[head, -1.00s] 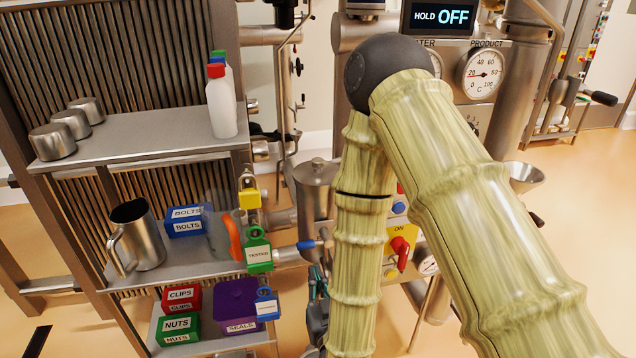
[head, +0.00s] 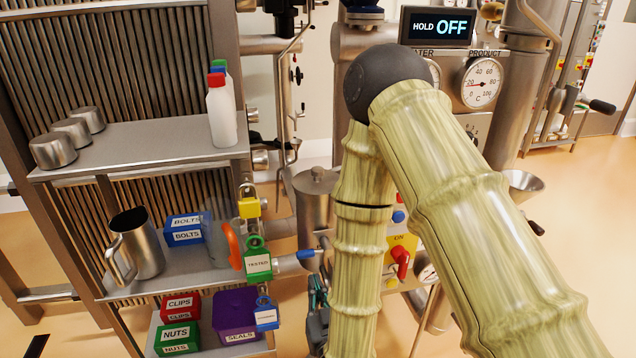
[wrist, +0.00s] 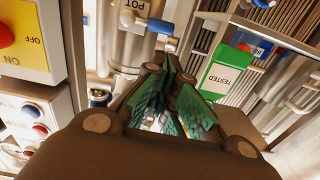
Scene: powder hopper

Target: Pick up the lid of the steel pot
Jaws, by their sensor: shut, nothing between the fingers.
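The steel pot (head: 314,212) is a grey cylinder in the head view, just left of my forearm, which hides part of its right side. Its lid (head: 317,179) sits on top with a small knob. A steel cylinder labelled POT (wrist: 136,42) shows in the wrist view; the lid cannot be made out there. My gripper (head: 318,300) hangs low, below the pot in the picture and partly hidden by my arm. Its dark fingers with green pads (wrist: 168,68) are shut and empty, apart from the lid.
A steel shelf rack (head: 150,150) stands left with cups, bottles, a jug (head: 138,245) and labelled bins. Padlocks and a green TESTED tag (head: 258,262) hang at its right edge, near my gripper. A control panel (head: 400,260) with a red switch stands behind my arm.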

